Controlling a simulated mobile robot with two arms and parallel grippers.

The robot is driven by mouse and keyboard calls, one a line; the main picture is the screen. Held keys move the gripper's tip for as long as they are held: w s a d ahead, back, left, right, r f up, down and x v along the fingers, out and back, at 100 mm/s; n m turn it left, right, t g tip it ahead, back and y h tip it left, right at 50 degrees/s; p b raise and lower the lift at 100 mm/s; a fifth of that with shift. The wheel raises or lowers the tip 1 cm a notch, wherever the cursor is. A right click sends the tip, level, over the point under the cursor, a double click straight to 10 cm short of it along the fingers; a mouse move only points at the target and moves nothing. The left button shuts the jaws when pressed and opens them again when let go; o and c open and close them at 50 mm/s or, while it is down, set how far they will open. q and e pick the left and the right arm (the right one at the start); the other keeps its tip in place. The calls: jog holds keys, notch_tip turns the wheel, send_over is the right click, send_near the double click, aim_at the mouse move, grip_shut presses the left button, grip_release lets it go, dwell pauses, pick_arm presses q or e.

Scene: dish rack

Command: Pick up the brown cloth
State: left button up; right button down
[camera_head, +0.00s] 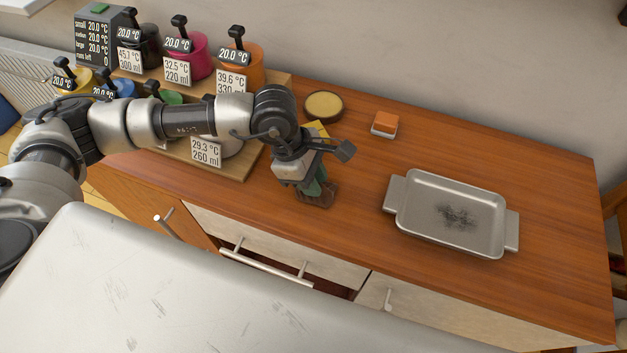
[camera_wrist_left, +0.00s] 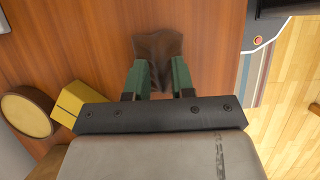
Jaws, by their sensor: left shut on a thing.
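The brown cloth (camera_head: 316,199) is a small dark brown piece at the counter surface, below my left gripper (camera_head: 312,186) in the head view. In the left wrist view the cloth (camera_wrist_left: 158,45) sits bunched between the two green fingers of the left gripper (camera_wrist_left: 158,74). The left gripper is shut on it, pointing down. The head view does not clearly show whether the cloth is touching the counter. My right gripper is not in view.
A grey metal tray (camera_head: 480,234) with a dark smudge lies to the right. An orange-and-white sponge (camera_head: 384,124) and a round yellow-topped dish (camera_head: 324,106) are behind. A yellow block (camera_wrist_left: 70,106) is near the gripper. Labelled pots crowd the left.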

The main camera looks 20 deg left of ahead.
pick_arm(q)
jog(key=r, duration=0.2)
jog(key=d+r, duration=0.1)
jog(key=shift+s+r+b, duration=0.25)
jog(key=shift+r+b, duration=0.05)
jog(key=shift+r, duration=0.1)
jog(key=s+d+r+b, duration=0.1)
jog(key=s+d+r, duration=0.4)
jog(key=d, duration=0.4)
jog(key=shift+s+r, duration=0.3)
jog(key=shift+r, duration=0.45)
jog(key=o, duration=0.3)
grip_shut()
